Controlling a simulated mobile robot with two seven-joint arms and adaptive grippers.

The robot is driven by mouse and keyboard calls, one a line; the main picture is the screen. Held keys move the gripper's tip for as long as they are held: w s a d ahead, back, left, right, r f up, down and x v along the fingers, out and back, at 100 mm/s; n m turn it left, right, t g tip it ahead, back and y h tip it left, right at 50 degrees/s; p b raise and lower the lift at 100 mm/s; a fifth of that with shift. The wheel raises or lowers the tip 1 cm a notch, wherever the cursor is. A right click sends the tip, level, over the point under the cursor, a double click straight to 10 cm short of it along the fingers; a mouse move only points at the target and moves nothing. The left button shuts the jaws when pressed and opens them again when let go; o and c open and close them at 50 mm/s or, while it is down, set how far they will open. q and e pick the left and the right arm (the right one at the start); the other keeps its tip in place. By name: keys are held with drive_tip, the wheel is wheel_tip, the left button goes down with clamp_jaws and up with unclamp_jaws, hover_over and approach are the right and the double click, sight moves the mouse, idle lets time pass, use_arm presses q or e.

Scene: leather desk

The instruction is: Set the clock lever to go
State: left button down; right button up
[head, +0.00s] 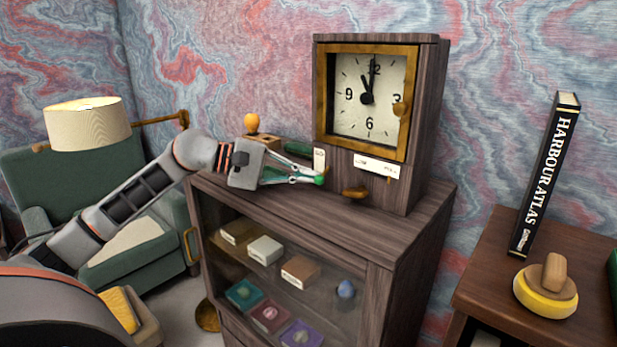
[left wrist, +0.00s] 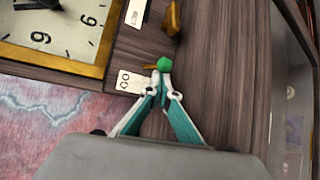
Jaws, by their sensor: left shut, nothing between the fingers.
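The dark wooden clock (head: 427,110) stands on the cabinet with its brass-framed face (head: 350,90) closed. A white GO label (head: 319,158) is at the left of its lower front and also shows in the left wrist view (left wrist: 129,82). A small green knob (left wrist: 164,63), apparently the lever's end, is by the GO label, with a short brass-coloured piece (left wrist: 150,67) beside it. My left gripper (head: 318,180) is shut and empty, its fingertips right at the green knob; I cannot tell if they touch. A second white label (head: 377,165) is at the right.
A brown knob (head: 355,193) sticks out below the clock face, right of my fingertips. An orange egg shape on a wooden block (head: 251,124) and a dark green object (head: 298,148) are close behind my gripper. A side table (head: 490,250) is at the right.

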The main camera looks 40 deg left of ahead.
use_arm(q)
drive_tip(key=shift+r+n+g, duration=0.15)
drive_tip(key=shift+n+g, duration=0.15)
drive_tip(key=shift+g, duration=0.3)
drive_tip(key=shift+s+r, duration=0.15)
drive_tip(key=shift+r, duration=0.15)
idle(0.8)
drive_tip(key=shift+r+p, duration=0.15)
drive_tip(key=shift+p, duration=0.25)
drive_tip(key=shift+r+g+y+p, duration=0.25)
drive_tip(key=shift+g+y+p, duration=0.05)
drive_tip(key=shift+p, duration=0.15)
drive_tip(key=n+g+p, duration=0.1)
drive_tip(key=p, duration=0.2)
drive_tip(key=shift+r+y+p, duration=0.3)
drive_tip(key=shift+r+p, duration=0.05)
drive_tip(key=shift+r, duration=0.05)
drive_tip(key=shift+r+p, duration=0.25)
drive_tip(key=shift+p, duration=0.05)
drive_tip(key=shift+w+r, duration=0.2)
drive_tip(key=shift+r, duration=0.15)
idle(0.6)
